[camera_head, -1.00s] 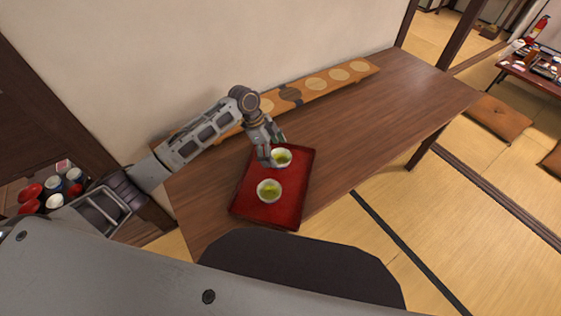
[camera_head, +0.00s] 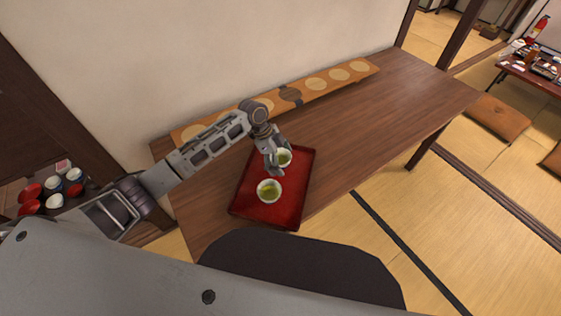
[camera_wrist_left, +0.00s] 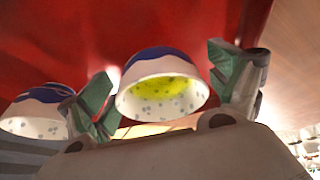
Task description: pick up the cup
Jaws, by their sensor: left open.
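Two white cups of green tea stand on a red tray (camera_head: 244,197) on the wooden table. My left gripper (camera_head: 279,158) is open at the far cup (camera_head: 285,156), partly covering its left side. In the left wrist view this cup (camera_wrist_left: 163,92), white with a blue band, lies between the two green-padded fingers of the gripper (camera_wrist_left: 168,95). I cannot tell whether either finger touches it. The near cup (camera_head: 269,190) stands free on the tray; it seems to be the one at the left edge of the wrist view (camera_wrist_left: 35,112), beside the left finger.
A long wooden board with round inlays (camera_head: 315,84) lies along the wall side of the table (camera_head: 390,105). The table's right part is clear. Red and white-blue cups (camera_head: 55,185) stand on a shelf at far left. A dark seat back (camera_head: 300,265) is at the near edge.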

